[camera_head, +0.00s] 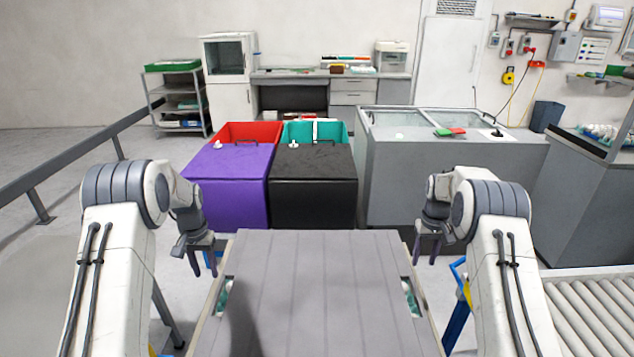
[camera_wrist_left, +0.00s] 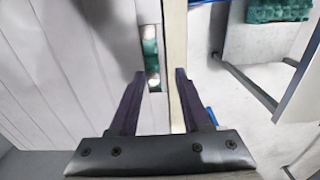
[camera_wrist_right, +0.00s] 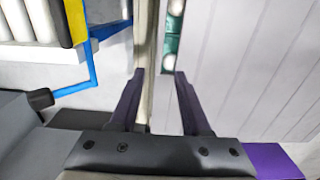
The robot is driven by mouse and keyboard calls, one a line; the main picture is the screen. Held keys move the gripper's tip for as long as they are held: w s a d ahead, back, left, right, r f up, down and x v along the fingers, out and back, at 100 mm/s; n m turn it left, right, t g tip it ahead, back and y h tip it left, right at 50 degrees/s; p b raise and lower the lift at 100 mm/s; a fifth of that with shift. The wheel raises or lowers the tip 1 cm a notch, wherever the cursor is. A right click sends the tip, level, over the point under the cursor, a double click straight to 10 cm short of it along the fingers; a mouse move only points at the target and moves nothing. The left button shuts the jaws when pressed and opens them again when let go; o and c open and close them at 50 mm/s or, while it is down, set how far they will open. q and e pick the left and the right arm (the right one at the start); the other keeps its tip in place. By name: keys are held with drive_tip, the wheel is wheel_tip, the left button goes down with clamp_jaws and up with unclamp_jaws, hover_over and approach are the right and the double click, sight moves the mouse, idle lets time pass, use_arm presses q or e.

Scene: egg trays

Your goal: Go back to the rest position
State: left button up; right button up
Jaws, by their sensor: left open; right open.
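My left gripper (camera_head: 204,258) hangs open and empty beside the left edge of a grey slatted lid (camera_head: 318,290) in the head view. My right gripper (camera_head: 427,247) hangs open and empty beside the lid's right edge. In the left wrist view, the left fingers (camera_wrist_left: 160,78) are apart, above the rim of the box under the lid. In the right wrist view, the right fingers (camera_wrist_right: 158,78) are apart above the opposite rim. Green egg trays with pale eggs show through side slots (camera_wrist_left: 151,60) in the lid's edges, also in the right wrist view (camera_wrist_right: 171,40); most of the contents are hidden.
A purple-lidded bin (camera_head: 228,185) and a black-lidded bin (camera_head: 313,185) stand beyond the lid. A grey chest (camera_head: 440,165) stands to their right. A roller conveyor (camera_head: 595,305) is at the lower right, a rail (camera_head: 60,165) at the left. Open floor lies at the left.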

drive_tip(key=s+a+r+t, duration=0.1)
drive_tip(key=s+a+r, duration=0.6)
drive_tip(key=s+r, duration=0.15)
drive_tip(key=s+a+r+t, duration=0.1)
drive_tip(key=s+a, duration=0.2)
drive_tip(key=s, duration=0.7)
drive_tip(key=s+a+r+t, duration=0.1)
drive_tip(key=s+a, duration=0.1)
drive_tip(key=s, duration=0.9)
use_arm(q)
drive_tip(key=s+d+r+m, duration=0.2)
drive_tip(key=s+d+r, duration=0.3)
drive_tip(key=s+d, duration=0.3)
drive_tip(key=s+d+r+m, duration=0.3)
drive_tip(key=s+d, duration=0.6)
drive_tip(key=s, duration=0.8)
drive_tip(key=s+d+r+m+h, duration=0.1)
drive_tip(key=s+d+r+m, duration=0.1)
drive_tip(key=s+d+r, duration=0.6)
drive_tip(key=s, duration=0.5)
drive_tip(key=shift+d, duration=0.15)
use_arm(e)
drive_tip(key=s+a+r+n+g+y, duration=0.1)
drive_tip(key=s+a+r+n+g, duration=0.2)
drive_tip(key=s+a, duration=0.9)
wheel_tip(320, 180, up, 2)
drive_tip(key=a+n, duration=0.1)
drive_tip(key=n, duration=0.3)
drive_tip(key=shift+s+a+r, duration=0.2)
drive_tip(key=shift+s, duration=0.15)
